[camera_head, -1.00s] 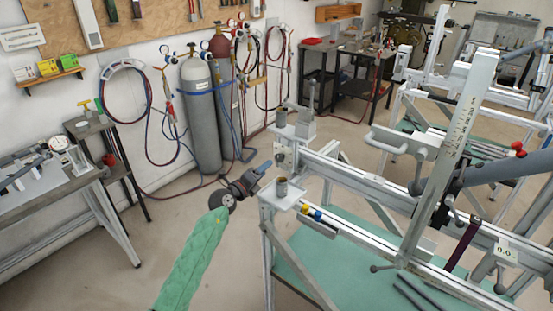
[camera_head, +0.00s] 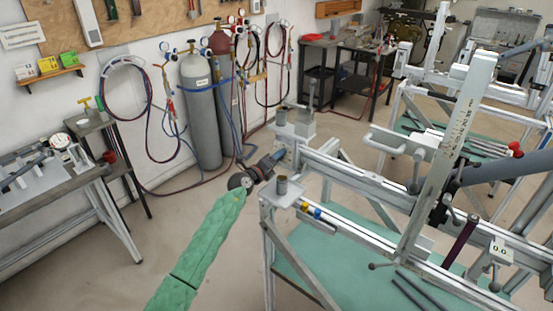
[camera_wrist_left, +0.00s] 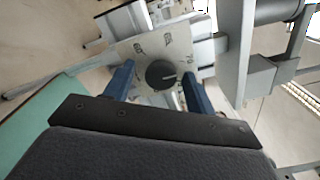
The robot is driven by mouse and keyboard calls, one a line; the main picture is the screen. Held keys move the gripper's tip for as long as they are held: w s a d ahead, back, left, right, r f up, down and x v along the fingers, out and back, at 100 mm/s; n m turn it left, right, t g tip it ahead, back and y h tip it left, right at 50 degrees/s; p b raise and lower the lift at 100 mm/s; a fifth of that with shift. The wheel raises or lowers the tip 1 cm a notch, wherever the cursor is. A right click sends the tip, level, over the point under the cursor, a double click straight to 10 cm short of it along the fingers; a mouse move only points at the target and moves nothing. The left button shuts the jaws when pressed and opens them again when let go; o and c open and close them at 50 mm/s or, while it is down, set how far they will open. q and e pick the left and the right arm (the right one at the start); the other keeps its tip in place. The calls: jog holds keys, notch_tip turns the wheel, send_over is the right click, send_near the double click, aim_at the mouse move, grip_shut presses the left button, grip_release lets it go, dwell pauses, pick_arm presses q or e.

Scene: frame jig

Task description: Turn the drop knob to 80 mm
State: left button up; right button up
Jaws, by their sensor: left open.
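The drop knob (camera_wrist_left: 161,75) is a dark round knob on a pale dial plate (camera_wrist_left: 150,46) with printed marks around it. A light line on the knob points to the right in the left wrist view. The printed numbers are tilted and too small to read surely. My left gripper (camera_wrist_left: 157,69) is open, with its blue fingers on either side of the knob; I cannot tell if they touch it. My right gripper is not in view.
Open floor lies to the left of the jig.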

pick_arm(q)
jog(key=c, duration=0.9)
jog(key=shift+c, duration=0.2)
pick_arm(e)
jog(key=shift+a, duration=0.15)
pick_arm(q)
jog(key=m, duration=0.7)
jog(key=shift+p, duration=0.4)
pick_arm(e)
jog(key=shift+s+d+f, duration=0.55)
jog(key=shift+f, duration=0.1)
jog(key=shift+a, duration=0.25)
pick_arm(q)
jog(key=o, duration=0.9)
